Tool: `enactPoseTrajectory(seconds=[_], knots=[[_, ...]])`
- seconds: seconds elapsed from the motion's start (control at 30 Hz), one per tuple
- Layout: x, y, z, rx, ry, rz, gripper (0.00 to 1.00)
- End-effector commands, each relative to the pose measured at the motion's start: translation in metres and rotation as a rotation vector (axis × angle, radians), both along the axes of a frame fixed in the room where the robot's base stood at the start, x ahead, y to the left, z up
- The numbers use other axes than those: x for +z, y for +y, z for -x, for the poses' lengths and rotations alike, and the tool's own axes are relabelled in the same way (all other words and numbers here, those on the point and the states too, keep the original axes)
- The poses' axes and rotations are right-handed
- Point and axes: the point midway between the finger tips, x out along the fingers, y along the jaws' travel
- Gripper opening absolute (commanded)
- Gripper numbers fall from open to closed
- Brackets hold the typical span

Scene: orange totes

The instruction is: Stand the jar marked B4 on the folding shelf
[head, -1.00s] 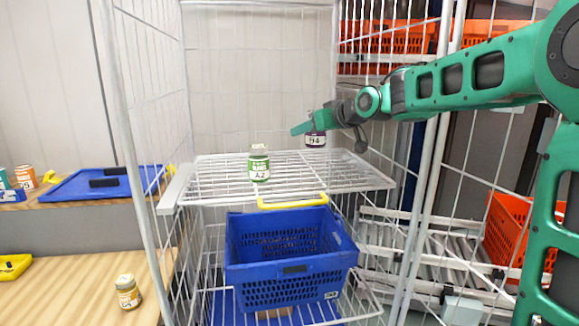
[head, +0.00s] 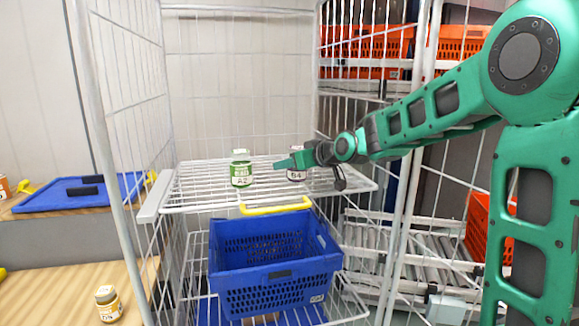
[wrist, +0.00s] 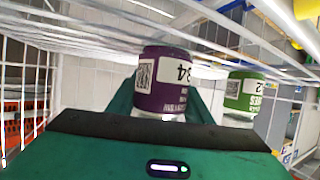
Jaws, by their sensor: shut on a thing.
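The jar marked B4 (head: 297,175) has a purple label and is held in my gripper (head: 293,162) over the right part of the folding shelf (head: 215,195). In the wrist view the purple jar (wrist: 163,88) sits between the fingers of my gripper (wrist: 165,105), which are shut on it. Its base is very low at the white wire shelf; I cannot tell whether it touches. A green-labelled jar marked A2 (head: 242,170) stands upright on the shelf to the left, apart from the held jar. It also shows in the wrist view (wrist: 243,92).
White wire cage walls (head: 125,100) rise beside the shelf. A blue crate (head: 275,262) with a yellow handle stands below it. The shelf's front left is clear.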

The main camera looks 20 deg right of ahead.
Motion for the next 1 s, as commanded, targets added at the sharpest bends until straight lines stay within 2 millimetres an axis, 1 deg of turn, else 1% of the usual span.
enactPoseTrajectory(seconds=[0.03,0.07,0.1,0.13,0.47,0.57,0.67,1.0], knots=[[0.000,0.000,0.000,0.000,-0.001,0.000,0.13],[-0.001,0.000,0.000,0.000,0.000,0.000,0.48],[-0.001,0.000,0.000,0.000,0.000,0.000,0.58],[-0.001,0.000,0.000,0.000,0.000,0.000,0.65],[0.001,0.000,0.000,0.000,0.000,0.000,0.65],[0.003,-0.003,0.006,-0.001,0.000,0.000,0.65],[0.009,-0.008,0.017,-0.002,0.000,0.001,0.65],[0.034,-0.030,0.073,-0.001,-0.001,0.000,0.65]])
